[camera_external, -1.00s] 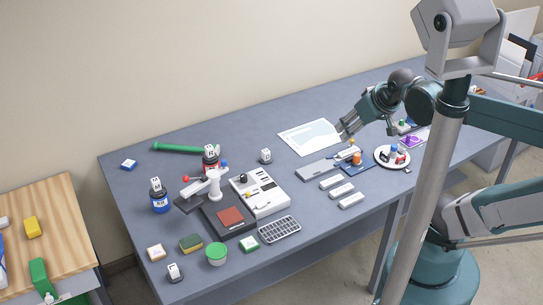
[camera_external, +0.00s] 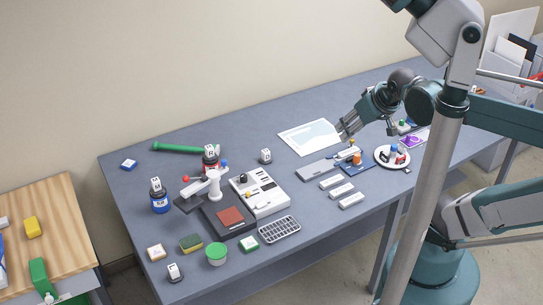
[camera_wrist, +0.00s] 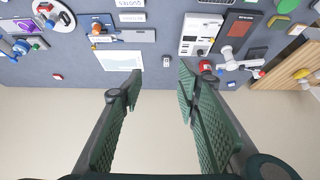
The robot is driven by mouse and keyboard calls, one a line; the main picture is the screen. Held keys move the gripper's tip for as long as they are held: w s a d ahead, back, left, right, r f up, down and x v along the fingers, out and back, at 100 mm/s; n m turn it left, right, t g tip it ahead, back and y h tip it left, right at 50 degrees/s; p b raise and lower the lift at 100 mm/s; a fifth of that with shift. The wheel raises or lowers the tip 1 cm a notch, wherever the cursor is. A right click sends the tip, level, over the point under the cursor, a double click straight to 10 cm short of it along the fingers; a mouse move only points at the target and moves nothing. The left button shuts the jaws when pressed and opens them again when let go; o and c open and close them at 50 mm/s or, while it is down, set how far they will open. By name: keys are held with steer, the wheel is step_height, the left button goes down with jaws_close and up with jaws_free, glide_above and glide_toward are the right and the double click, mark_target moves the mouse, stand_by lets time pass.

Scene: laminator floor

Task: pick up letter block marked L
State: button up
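Several small white lettered blocks stand about the grey-blue table: one alone behind the white panel device (camera_external: 266,156), one on the blue bottle (camera_external: 156,184), one on the red bottle (camera_external: 210,152), and one at the front left (camera_external: 175,272). Their letters are too small to read, so I cannot tell which is marked L. In the wrist view, a small white block (camera_wrist: 166,61) lies ahead, between the fingertip directions. My gripper (camera_wrist: 157,82) is open, its green pads wide apart with nothing between them. In the external view my gripper (camera_external: 344,134) is above the table, right of the white sheet.
A white sheet (camera_external: 310,137), a green hammer-like tool (camera_external: 185,149), and white labelled bars (camera_external: 341,190) lie on the table. A small post-like device (camera_external: 214,187) and the white panel (camera_external: 262,197) stand centre left. A plate (camera_external: 382,163) is at the right. The back middle is fairly clear.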

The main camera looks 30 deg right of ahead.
steer(key=shift+o, duration=0.3)
stand_by(0.4)
steer(key=w+a+f+n+g+y+b, duration=0.1)
steer(key=w+a+n, duration=0.2)
steer(key=w+a, duration=0.3)
steer(key=w+a+f+n+g+b, duration=0.1)
steer(key=w+a+n+b, duration=0.15)
steer(key=a, duration=0.45)
steer(key=n+g+h+b, duration=0.1)
steer(key=n+g+b, duration=0.45)
steer(key=n, duration=0.65)
glide_above(173, 267)
steer(key=f, duration=2.9)
steer(key=shift+w+d, duration=0.15)
steer(key=shift+d, duration=0.05)
steer(key=shift+s+a+f+n, duration=0.2)
steer(key=shift+a+f+n, duration=0.05)
steer(key=shift+a+f, duration=0.1)
